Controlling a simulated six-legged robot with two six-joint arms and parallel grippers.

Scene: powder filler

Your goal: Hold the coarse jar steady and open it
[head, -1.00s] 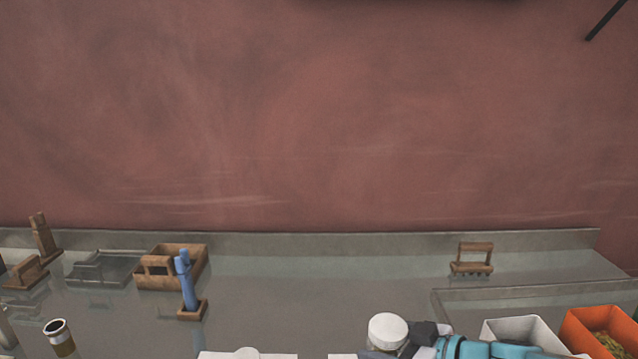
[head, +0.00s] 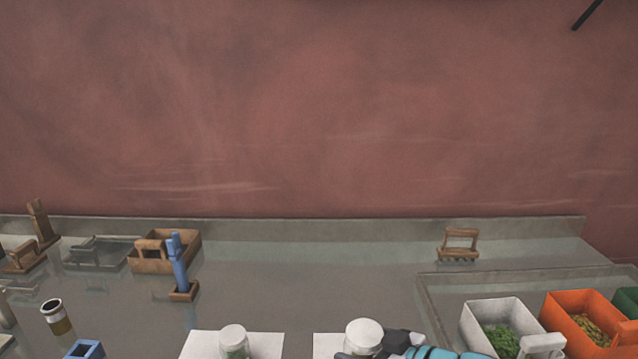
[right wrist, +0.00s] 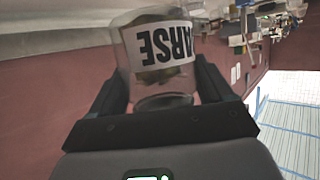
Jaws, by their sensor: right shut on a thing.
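The coarse jar is a clear jar with a white lid (head: 364,333), at the bottom middle of the head view. It looks upright over the right white mat (head: 327,346); I cannot tell whether it touches it. The lid is on. My left gripper is not in view.
Another white-lidded jar (head: 233,340) stands on the left white mat (head: 268,346). A white bin (head: 474,325) with green contents and an orange bin (head: 560,312) stand at right. A blue brush (head: 178,262) on a stand is at left. The counter's middle is clear.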

